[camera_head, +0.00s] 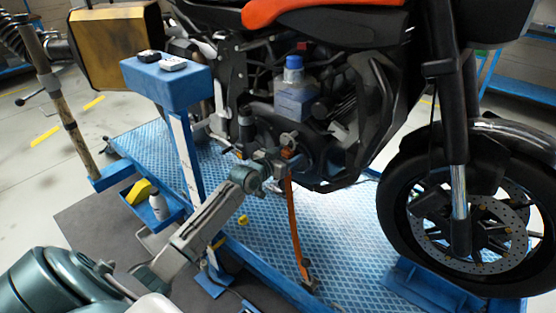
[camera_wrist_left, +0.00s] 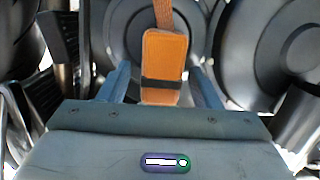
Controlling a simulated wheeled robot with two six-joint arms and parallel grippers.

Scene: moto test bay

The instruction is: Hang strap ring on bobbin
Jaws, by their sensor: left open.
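The orange strap (camera_head: 293,225) hangs down from beside my left gripper (camera_head: 284,153) toward the blue platform, with a dark metal piece at its lower end. In the left wrist view, an orange block with a black band (camera_wrist_left: 163,58) sits between the two open fingers of my left gripper (camera_wrist_left: 160,85), with gaps at its sides, and the strap (camera_wrist_left: 171,14) runs upward from it. I cannot make out the strap ring or the bobbin for certain in either view. My right gripper is not in view.
The motorcycle's engine side (camera_head: 345,105) is close behind my left gripper, and its front wheel (camera_head: 470,215) is at right. A blue stand (camera_head: 165,85) with two small items on top is left of my gripper. A blue tray (camera_head: 160,212) holds a white bottle. The blue platform (camera_head: 345,235) has free room.

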